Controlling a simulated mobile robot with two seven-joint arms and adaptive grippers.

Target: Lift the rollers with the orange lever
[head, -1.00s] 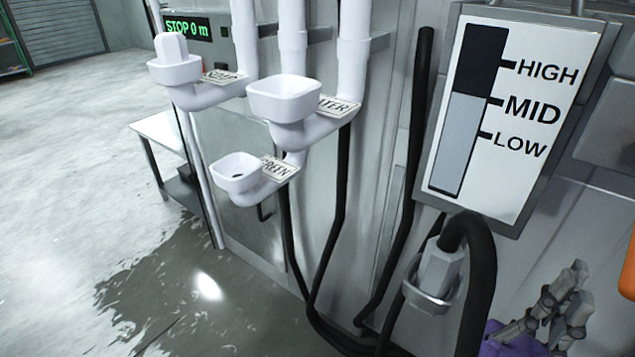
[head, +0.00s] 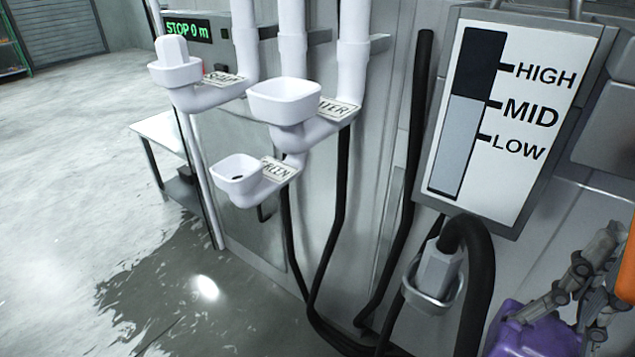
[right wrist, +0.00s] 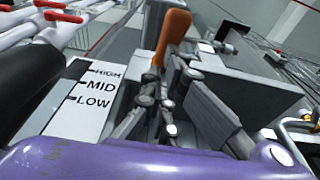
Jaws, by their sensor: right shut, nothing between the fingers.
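The orange lever (right wrist: 172,32) stands upright in the right wrist view, just past my right gripper's fingers (right wrist: 166,88). Its lower part is hidden behind the grey finger links. In the head view only a strip of the orange lever (head: 628,262) shows at the right edge. My right gripper (head: 604,258), with its purple body below, is beside it there and partly overlaps it. The gripper is shut and holds nothing; whether it touches the lever I cannot tell. The rollers cannot be made out. My left gripper is not in view.
A HIGH/MID/LOW level gauge (head: 518,125) hangs left of the lever. Below it is a grey plug in a holder (head: 436,290) with a thick black hose (head: 480,285). White funnels (head: 283,100) stand further left. The wet floor (head: 170,290) is open.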

